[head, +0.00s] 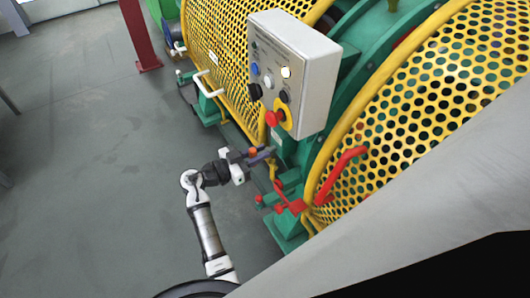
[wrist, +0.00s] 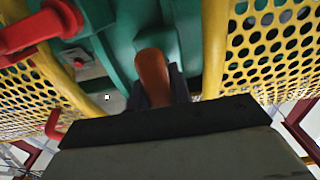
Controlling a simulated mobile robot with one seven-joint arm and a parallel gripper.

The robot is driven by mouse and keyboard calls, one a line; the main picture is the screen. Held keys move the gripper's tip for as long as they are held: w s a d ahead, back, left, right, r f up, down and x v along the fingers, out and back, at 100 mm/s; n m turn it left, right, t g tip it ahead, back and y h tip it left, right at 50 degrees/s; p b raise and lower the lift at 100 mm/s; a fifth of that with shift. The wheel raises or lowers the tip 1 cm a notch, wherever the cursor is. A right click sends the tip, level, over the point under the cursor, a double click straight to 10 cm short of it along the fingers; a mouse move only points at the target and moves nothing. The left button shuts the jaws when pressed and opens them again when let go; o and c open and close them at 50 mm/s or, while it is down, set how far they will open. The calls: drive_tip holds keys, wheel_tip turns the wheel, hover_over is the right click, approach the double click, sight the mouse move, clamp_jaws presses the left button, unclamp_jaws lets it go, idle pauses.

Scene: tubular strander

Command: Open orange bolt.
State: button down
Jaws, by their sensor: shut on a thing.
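The orange bolt (wrist: 153,76) shows in the wrist view as a rounded orange handle standing against a green machine part. In the head view a small orange tip (head: 252,151) shows at the end of my arm. My gripper (head: 262,155) is beside the machine, below the control box. In the wrist view my gripper (wrist: 165,90) is shut on the orange bolt, with the dark fingers around its lower part. The lower end of the bolt is hidden by the gripper body.
A grey control box (head: 292,72) with buttons and a red knob stands above my gripper. Yellow perforated guards (head: 420,95) flank the green frame. Red levers (head: 340,172) stick out at the right. The grey floor (head: 90,200) at the left is clear.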

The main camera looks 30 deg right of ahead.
drive_tip(key=shift+w+a, duration=0.1)
drive_tip(key=shift+a, duration=0.9)
drive_tip(key=c, duration=1.3)
unclamp_jaws()
drive_tip(key=shift+d, duration=0.1)
drive_tip(key=a+b, duration=0.1)
drive_tip(key=a, duration=0.3)
drive_tip(key=a+b, duration=0.1)
drive_tip(key=a, duration=0.4)
drive_tip(key=a+b, duration=0.1)
drive_tip(key=a, duration=0.3)
drive_tip(key=shift+w+a+b, duration=0.3)
drive_tip(key=shift+w+a, duration=0.05)
drive_tip(key=shift+a, duration=0.05)
